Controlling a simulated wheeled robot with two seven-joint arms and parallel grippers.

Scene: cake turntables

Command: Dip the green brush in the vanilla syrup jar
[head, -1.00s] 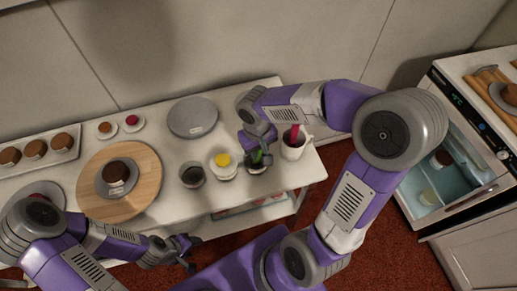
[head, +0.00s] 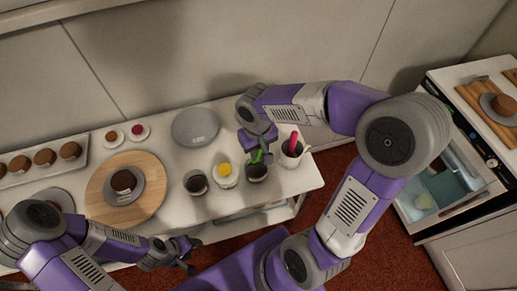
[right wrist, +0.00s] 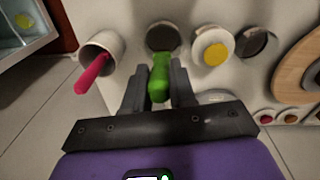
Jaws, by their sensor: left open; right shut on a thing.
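My right gripper (head: 260,150) is shut on the green brush (head: 258,157), which also shows between the fingers in the right wrist view (right wrist: 159,78). The brush's far end overlaps a jar with dark contents (head: 256,173); I cannot tell whether it is inside or above the rim. Just left of that jar in the head view stands a jar with yellow contents (head: 224,174), with another dark jar (head: 196,183) further left. No label is readable, so which jar holds vanilla syrup is unclear. My left gripper (head: 187,255) is open and empty in front of the table.
A white mug (head: 291,155) with a pink brush (head: 293,143) stands right of the jars. A grey turntable (head: 195,127) is behind them. A round wooden board (head: 150,175) with a cake on a plate lies left. An open-fronted appliance (head: 450,185) stands at the far right.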

